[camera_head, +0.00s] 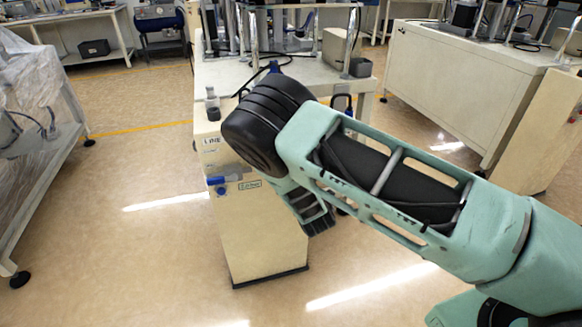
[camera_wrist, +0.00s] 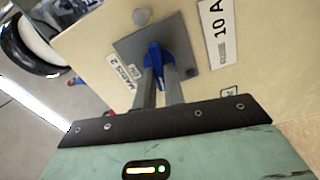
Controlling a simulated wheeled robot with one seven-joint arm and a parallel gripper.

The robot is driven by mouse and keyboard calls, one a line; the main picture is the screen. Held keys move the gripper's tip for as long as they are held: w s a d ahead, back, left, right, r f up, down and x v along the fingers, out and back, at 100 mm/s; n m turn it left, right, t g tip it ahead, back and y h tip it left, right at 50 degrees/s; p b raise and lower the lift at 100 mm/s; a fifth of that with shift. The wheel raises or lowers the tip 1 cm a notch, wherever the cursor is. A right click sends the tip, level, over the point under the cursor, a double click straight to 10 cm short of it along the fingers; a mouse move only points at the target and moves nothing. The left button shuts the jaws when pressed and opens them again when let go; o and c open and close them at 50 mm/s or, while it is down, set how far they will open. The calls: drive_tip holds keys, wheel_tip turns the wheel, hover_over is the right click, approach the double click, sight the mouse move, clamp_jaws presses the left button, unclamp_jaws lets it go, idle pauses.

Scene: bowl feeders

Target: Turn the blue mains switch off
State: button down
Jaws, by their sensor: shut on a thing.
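The blue mains switch (camera_wrist: 157,52) is a blue handle on a square grey plate (camera_wrist: 184,48), fixed to a cream panel. It shows in the wrist view, at upper centre, pointing roughly up and down the picture. My gripper (camera_wrist: 160,70) has its two grey fingers shut on the blue handle, one on each side.
A white "10 A" label (camera_wrist: 218,35) is right of the plate. A plastic-covered bench (camera_head: 40,160) stands left and a cream bench (camera_head: 455,90) right. The floor between is clear.

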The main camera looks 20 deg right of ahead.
drive_tip(key=shift+f+n, duration=0.1)
drive_tip(key=shift+n, duration=1)
drive_tip(key=c, duration=1.5)
unclamp_jaws()
drive_tip(key=s, duration=1.7)
drive_tip(key=shift+s, duration=0.25)
